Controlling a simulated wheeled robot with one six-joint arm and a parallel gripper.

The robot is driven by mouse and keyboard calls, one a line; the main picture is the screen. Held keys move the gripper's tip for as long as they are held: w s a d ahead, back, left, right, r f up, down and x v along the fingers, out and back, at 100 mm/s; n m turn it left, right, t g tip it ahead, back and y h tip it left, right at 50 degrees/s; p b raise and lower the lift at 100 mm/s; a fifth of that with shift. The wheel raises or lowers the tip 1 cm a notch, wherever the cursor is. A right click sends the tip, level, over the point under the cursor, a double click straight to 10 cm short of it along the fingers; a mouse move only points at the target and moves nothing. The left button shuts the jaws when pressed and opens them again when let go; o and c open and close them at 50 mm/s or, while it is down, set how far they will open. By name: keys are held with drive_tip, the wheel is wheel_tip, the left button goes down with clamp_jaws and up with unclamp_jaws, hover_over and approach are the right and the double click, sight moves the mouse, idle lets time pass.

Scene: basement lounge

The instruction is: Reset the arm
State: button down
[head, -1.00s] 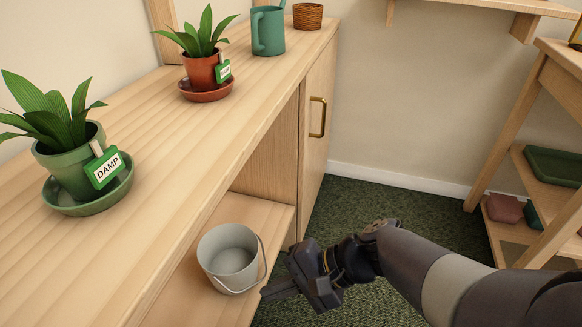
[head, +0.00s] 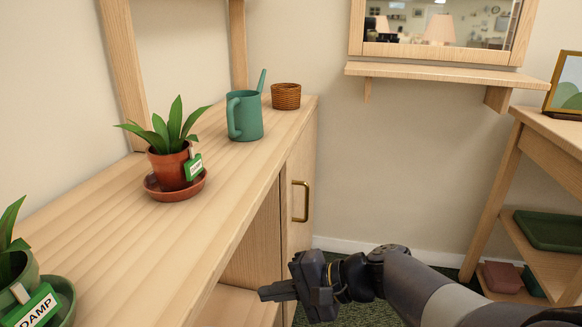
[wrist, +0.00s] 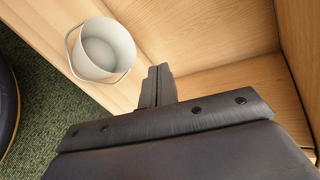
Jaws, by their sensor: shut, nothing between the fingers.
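My gripper (head: 278,291) is shut and empty in the head view, in front of the open shelf bay of the wooden cabinet (head: 225,195). Its fingers point left, toward the bay. In the wrist view my gripper (wrist: 158,83) shows its two fingers together. A grey-white bucket (wrist: 104,50) with a wire handle stands on the lower shelf (wrist: 150,30), apart from the fingers. The bucket is out of sight in the head view now.
On the cabinet top stand a potted plant (head: 170,160) with a green tag, a teal watering can (head: 244,115), a wicker basket (head: 286,96) and a green pot marked DAMP (head: 20,280). A wooden shelf unit (head: 500,200) stands right. The cabinet door (head: 301,190) is closed.

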drive_tip(key=shift+w+a+r+t, duration=0.15)
drive_tip(key=shift+w+r, duration=0.1)
drive_tip(key=shift+w, duration=0.4)
drive_tip(key=shift+w+a+r+t, duration=0.1)
drive_tip(key=shift+w+r+t, duration=0.1)
drive_tip(key=shift+w, duration=0.4)
drive_tip(key=shift+s, duration=0.1)
